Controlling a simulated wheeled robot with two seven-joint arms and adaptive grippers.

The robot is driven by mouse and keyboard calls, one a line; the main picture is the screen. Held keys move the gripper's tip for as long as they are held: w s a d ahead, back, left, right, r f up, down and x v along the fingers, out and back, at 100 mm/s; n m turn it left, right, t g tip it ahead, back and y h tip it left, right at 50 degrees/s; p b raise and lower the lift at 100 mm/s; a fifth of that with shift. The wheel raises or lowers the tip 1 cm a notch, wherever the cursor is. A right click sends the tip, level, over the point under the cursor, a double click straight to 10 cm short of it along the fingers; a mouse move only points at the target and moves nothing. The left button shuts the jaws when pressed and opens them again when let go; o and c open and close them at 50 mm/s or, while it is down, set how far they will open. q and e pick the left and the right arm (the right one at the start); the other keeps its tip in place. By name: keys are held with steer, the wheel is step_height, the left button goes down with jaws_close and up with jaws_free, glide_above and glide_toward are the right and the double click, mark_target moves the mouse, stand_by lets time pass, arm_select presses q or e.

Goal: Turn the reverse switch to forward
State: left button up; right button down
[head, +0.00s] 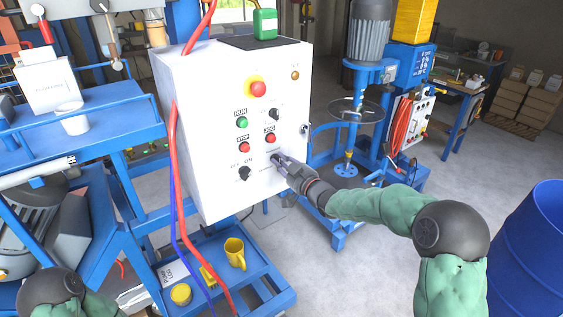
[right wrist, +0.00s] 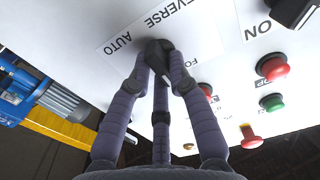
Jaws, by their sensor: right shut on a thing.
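The white control box (head: 228,130) stands in the middle of the head view, its front panel carrying buttons and black knobs. The reverse switch is a black knob (right wrist: 157,48), low on the right of the panel in the head view. My right gripper (head: 280,161) reaches it from the right. In the right wrist view its fingers (right wrist: 158,62) are closed around the knob. The labels REVERSE and AUTO and part of a third starting FO surround it. The fingers hide most of the knob, so I cannot tell where it points. My left gripper is out of the picture.
Another black knob (head: 245,173), marked OFF and ON, sits left of my right gripper. The red emergency button (head: 258,89) and green RUN button (head: 242,123) are above. A red hose (head: 175,150) hangs along the box's left edge. A blue barrel (head: 530,250) stands at right.

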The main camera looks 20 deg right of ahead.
stand_by(0.4)
steer(key=c, duration=1.1)
jaws_free()
steer(key=shift+c, duration=0.2)
steer(key=v, duration=1.2)
steer(key=s+a+f+m+g+h, duration=0.1)
steer(key=s+a+f+g, duration=0.1)
steer(key=f, duration=0.7)
steer(key=s+a+f+m+g, duration=0.2)
steer(key=f+g, duration=0.1)
steer(key=f, duration=0.6)
steer(key=s+a+f+m+g+h, duration=0.1)
steer(key=s+a+f+g, duration=0.1)
steer(key=f, duration=0.7)
steer(key=s+a+f+g, duration=0.3)
steer(key=s+f, duration=0.3)
steer(key=s, duration=0.2)
steer(key=s+a+f+m+g, duration=0.1)
steer(key=s+a+f+g, duration=0.1)
steer(key=s+f, duration=0.5)
steer(key=s+a+f+m+g, duration=0.1)
steer(key=s+a+f+g, duration=0.2)
steer(key=s+f, duration=0.3)
steer(key=s+g, duration=0.1)
steer(key=s, duration=0.3)
steer(key=shift+s+a+f+g, duration=0.2)
steer(key=shift+a+f+g, duration=0.1)
steer(key=shift+a+f, duration=0.05)
